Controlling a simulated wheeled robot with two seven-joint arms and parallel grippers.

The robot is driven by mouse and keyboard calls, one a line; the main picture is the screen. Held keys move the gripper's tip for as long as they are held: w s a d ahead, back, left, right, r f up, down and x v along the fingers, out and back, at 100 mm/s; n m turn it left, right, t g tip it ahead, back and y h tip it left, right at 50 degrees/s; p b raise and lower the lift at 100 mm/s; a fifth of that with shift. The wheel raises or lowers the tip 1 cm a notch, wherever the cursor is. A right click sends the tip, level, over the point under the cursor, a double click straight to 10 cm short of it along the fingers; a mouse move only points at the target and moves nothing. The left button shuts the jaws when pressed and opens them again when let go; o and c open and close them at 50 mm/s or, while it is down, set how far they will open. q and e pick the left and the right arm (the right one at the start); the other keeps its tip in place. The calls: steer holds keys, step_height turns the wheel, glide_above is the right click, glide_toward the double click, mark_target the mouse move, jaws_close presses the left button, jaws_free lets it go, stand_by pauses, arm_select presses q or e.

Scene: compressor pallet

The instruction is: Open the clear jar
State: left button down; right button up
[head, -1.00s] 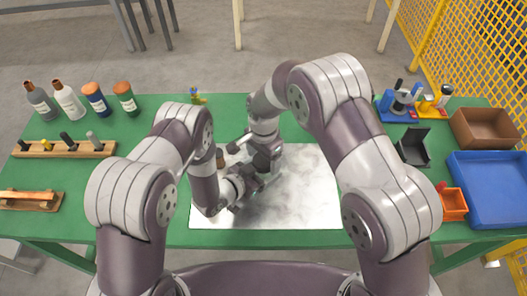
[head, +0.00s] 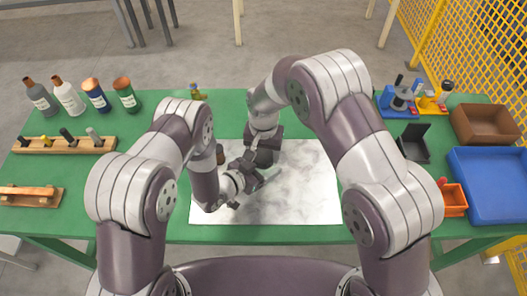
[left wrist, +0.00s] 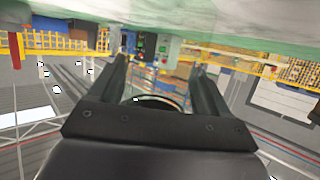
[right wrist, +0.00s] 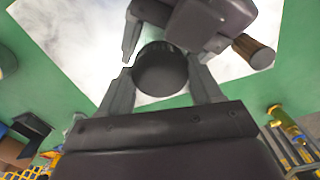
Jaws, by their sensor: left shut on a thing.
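The clear jar (head: 270,173) shows as a small pale greenish piece above the white mat in the head view, mostly hidden by my grippers. My left gripper (head: 243,177) is shut on it from the left. The jar's dark round lid (right wrist: 160,70) faces the right wrist camera. My right gripper (right wrist: 160,75) comes from above, with one finger on each side of the lid; whether the fingers press on it I cannot tell. In the left wrist view, part of a dark round rim (left wrist: 158,99) shows between the left fingers.
The white marbled mat (head: 310,195) is clear on its right. Several bottles (head: 68,96) and a wooden tool rack (head: 65,146) are at left. A blue tray (head: 490,185) and orange bin (head: 453,200) are at right.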

steer(key=o, duration=0.4)
steer(key=shift+c, duration=0.2)
step_height(320, 180, up, 4)
steer(key=shift+r, duration=0.4)
steer(key=shift+c, duration=0.5)
step_height(320, 180, up, 3)
steer(key=m, duration=0.5)
steer(key=shift+f+m, duration=0.15)
steer(key=shift+m, duration=0.65)
step_height(320, 180, down, 8)
steer(key=shift+r, duration=0.25)
